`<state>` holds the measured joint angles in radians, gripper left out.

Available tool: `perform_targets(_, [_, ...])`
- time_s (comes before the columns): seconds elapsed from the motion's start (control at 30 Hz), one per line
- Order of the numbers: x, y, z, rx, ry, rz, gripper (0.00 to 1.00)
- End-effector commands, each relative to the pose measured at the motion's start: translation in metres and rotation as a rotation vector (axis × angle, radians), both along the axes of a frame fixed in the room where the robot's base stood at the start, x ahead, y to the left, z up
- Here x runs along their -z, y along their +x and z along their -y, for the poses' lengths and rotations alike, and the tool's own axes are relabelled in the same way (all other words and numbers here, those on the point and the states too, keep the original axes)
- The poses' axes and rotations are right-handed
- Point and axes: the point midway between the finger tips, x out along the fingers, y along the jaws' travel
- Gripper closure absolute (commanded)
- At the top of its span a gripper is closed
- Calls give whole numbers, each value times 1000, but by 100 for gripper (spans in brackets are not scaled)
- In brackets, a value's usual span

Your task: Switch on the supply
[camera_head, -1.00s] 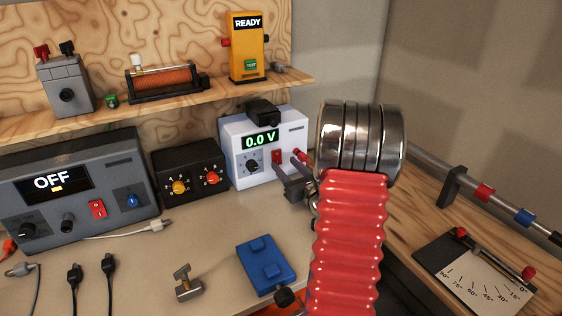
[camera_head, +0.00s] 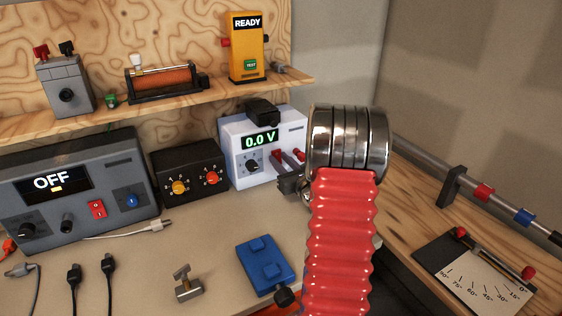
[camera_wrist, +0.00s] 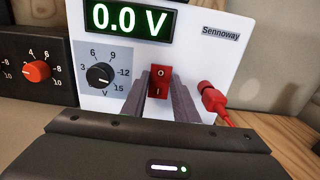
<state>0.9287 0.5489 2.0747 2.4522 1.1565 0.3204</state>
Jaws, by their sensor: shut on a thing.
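The white supply (camera_head: 235,160) stands at the back of the bench against the wall, its green display reading 0.0 V. In the wrist view its front (camera_wrist: 220,62) shows a black voltage dial (camera_wrist: 100,75), a red rocker switch (camera_wrist: 158,82) marked O above and I below, and a red plug with a lead (camera_wrist: 210,98). My gripper (camera_wrist: 163,88) is shut on the red switch, one dark finger on each side of it. The switch's lower end lies between the fingers. In the head view my red ribbed arm hides the area right of the supply.
A grey unit (camera_head: 70,212) reading OFF, with its own red switch (camera_head: 97,208), stands at left. A black two-knob box (camera_head: 190,188) adjoins the supply. A blue block (camera_head: 265,265) and a metal clamp (camera_head: 187,285) lie in front. A shelf (camera_head: 30,127) overhangs behind.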

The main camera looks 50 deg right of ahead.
Motion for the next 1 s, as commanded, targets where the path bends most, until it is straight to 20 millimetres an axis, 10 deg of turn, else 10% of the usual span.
perform_targets(0.23, [0,0,0,0,0,0,95])
perform_targets(1.0, [3,0,-1,-1,-30,94,96])
